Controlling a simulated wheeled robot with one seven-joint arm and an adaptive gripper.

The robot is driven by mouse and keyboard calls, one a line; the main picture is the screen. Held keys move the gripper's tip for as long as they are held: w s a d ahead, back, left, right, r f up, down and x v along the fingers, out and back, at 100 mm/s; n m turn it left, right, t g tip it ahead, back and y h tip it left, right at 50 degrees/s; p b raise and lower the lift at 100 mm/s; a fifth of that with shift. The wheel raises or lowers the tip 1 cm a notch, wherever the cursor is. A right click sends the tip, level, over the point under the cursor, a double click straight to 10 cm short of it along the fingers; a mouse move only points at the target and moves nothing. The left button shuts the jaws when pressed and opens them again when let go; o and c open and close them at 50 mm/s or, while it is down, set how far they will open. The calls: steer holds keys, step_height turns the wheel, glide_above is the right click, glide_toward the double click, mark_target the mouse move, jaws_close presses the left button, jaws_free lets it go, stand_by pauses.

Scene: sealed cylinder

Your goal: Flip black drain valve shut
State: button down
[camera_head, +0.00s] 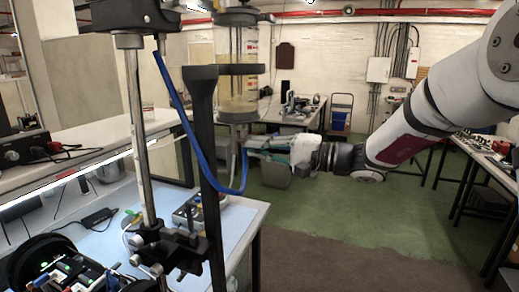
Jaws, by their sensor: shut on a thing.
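The sealed cylinder (241,92) is a clear upright vessel with yellowish liquid low in it and a metal base. A blue hose (172,98) hangs in a loop and rises to just below the cylinder. My gripper (253,146) comes in from the right, level, just under the cylinder base. Its fingers are closed at the drain outlet, on the black drain valve. The valve itself is too small and covered to make out, so its handle position cannot be told.
The post (206,150) and a metal rod stand stand close on the left. A blue-topped bench (120,222) with devices lies below. Another bench (280,115) stands behind the cylinder. Green floor (340,205) is open on the right, with black-legged tables at the far right.

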steer(key=shift+r+m, duration=0.1)
steer(key=shift+m, duration=0.4)
steer(key=c, duration=1.6)
jaws_free()
steer(key=v, duration=1.2)
